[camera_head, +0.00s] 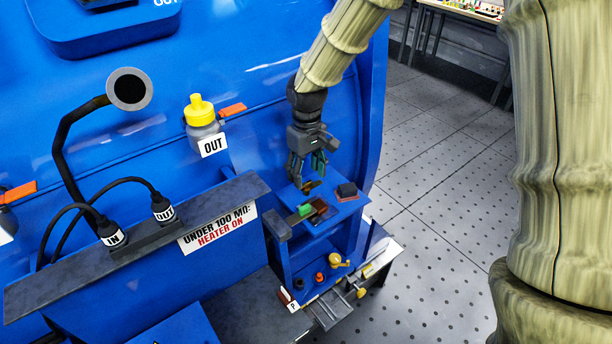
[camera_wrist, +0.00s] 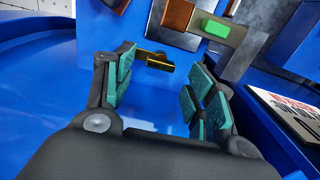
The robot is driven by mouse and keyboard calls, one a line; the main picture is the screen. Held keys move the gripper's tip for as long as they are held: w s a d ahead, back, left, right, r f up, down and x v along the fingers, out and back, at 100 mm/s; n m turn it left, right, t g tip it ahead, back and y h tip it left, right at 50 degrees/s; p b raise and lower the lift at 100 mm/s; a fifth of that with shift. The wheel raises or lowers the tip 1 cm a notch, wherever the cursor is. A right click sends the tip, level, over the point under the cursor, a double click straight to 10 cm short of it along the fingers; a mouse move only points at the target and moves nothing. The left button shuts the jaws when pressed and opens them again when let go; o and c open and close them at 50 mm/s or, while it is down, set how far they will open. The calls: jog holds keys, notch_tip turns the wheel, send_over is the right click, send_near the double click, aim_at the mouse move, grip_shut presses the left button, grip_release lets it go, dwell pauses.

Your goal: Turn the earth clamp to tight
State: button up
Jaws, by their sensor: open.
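A small brass-coloured piece with a dark bar, apparently the earth clamp's handle (camera_wrist: 155,62), stands on a blue surface. In the wrist view it is between and just beyond my fingertips, nearer the left ones. In the head view the brass piece (camera_head: 313,185) shows small, just below my gripper (camera_head: 306,166). My gripper (camera_wrist: 163,85) is open, with green-padded fingers on both sides and nothing held. I see no contact with the brass piece. No tight or loose marking is readable.
A grey bar with a green block (camera_wrist: 215,28) and a copper-coloured block (camera_wrist: 177,14) are close beyond the handle. A dark red-topped block (camera_head: 346,191) is on the same blue shelf. A labelled panel (camera_head: 218,229) and the large blue housing (camera_head: 270,80) border the space.

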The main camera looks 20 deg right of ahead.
aim_at(306, 183)
jog(key=shift+f+p, duration=0.35)
jog(key=shift+f, duration=1.2)
jog(key=c, duration=1)
